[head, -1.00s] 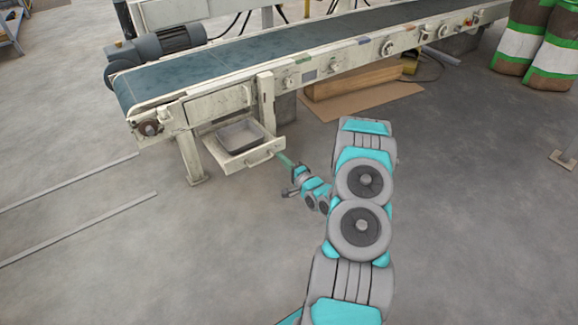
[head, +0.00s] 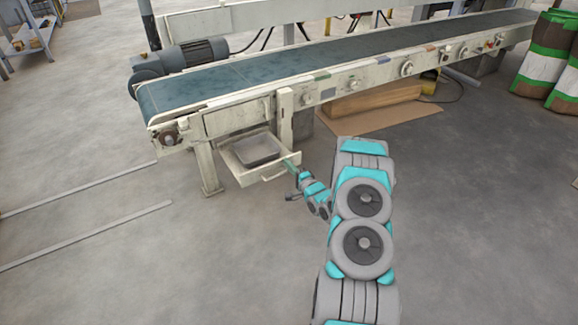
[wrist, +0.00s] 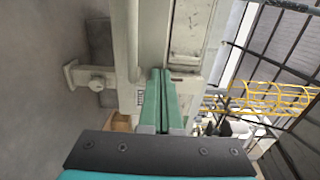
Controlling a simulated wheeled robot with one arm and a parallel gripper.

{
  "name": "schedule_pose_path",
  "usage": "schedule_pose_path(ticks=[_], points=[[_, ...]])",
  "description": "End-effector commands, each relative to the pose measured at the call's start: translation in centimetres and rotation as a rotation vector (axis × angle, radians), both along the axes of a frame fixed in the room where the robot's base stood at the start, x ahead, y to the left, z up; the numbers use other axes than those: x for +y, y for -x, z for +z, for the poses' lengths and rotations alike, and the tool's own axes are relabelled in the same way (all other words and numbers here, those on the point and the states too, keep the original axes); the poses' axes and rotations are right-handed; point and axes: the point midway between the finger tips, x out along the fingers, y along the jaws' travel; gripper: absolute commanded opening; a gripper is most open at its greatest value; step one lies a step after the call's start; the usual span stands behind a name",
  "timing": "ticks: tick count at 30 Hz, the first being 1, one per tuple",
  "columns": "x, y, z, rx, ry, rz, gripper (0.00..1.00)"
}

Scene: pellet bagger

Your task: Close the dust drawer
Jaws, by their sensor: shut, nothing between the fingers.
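The dust drawer (head: 247,172) is a cream drawer that sticks out open below the near end of the conveyor. A grey tray (head: 262,150) sits in it, and a handle shows on its front. My gripper (head: 290,162) is at the drawer's right front corner; whether it touches cannot be told. In the wrist view the gripper's green fingers (wrist: 160,96) are together with nothing between them. Their tips are close to a cream panel (wrist: 124,45), likely part of the drawer, but the gap cannot be judged.
The conveyor (head: 235,85) stands above the drawer, with a leg (head: 207,168) to its left and a post (head: 285,118) at the right. A wooden block (head: 375,100) lies under the belt. The floor in front is clear.

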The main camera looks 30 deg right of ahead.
Motion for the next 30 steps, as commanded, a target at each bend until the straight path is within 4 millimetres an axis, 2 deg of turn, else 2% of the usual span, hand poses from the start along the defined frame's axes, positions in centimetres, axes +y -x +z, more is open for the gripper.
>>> schedule_pose_path(ticks=[5,8,15,21,30], points=[[0.1,-2.2,0.2,-0.006,0.004,0.001,0.0],[0.2,-4.1,0.1,-0.003,0.004,0.002,0.0],[0.5,-10.2,-0.1,-0.004,0.004,0.003,0.0],[0.5,-14.4,0.1,-0.007,0.004,0.002,0.0],[0.6,-18.9,0.1,-0.006,0.004,0.0,0.0]])
